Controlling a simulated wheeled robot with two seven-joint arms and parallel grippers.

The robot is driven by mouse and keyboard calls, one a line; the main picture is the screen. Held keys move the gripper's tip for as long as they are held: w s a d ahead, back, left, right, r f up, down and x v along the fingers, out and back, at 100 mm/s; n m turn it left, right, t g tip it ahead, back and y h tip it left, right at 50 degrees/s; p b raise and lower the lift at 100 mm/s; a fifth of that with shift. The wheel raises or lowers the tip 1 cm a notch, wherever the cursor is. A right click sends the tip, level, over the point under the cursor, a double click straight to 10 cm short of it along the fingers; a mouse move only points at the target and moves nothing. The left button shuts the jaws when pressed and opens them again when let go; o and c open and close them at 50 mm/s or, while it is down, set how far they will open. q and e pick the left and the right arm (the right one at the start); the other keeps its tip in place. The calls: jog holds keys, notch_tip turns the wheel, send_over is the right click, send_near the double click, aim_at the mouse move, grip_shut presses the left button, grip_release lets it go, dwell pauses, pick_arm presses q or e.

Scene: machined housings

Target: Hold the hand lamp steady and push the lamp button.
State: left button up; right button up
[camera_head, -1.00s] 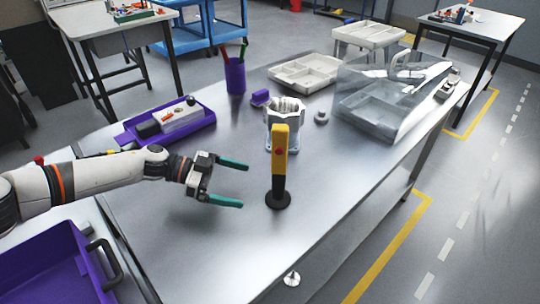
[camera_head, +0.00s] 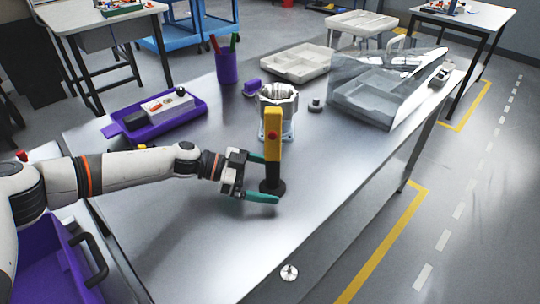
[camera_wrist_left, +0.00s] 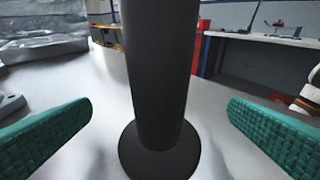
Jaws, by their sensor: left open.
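The hand lamp (camera_head: 273,150) stands upright on the metal table, with a yellow upper body, a black lower grip and a round black base. Its red lamp button (camera_head: 272,136) faces the camera in the head view. My left gripper (camera_head: 270,178) is open, its green fingers on either side of the lamp's black lower part. In the left wrist view the black grip (camera_wrist_left: 155,75) rises between the two fingers, with a visible gap on each side. The yellow part is out of that view. My right gripper is not in view.
A machined housing (camera_head: 277,112) stands just behind the lamp. A purple tray (camera_head: 196,114), a purple pen cup (camera_head: 227,68), a grey divided tray (camera_head: 297,61) and a clear cover (camera_head: 385,88) stand farther back.

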pick_arm(q)
jog(key=shift+d+f, duration=0.1)
jog(key=shift+d, duration=0.1)
jog(key=c, duration=1.8)
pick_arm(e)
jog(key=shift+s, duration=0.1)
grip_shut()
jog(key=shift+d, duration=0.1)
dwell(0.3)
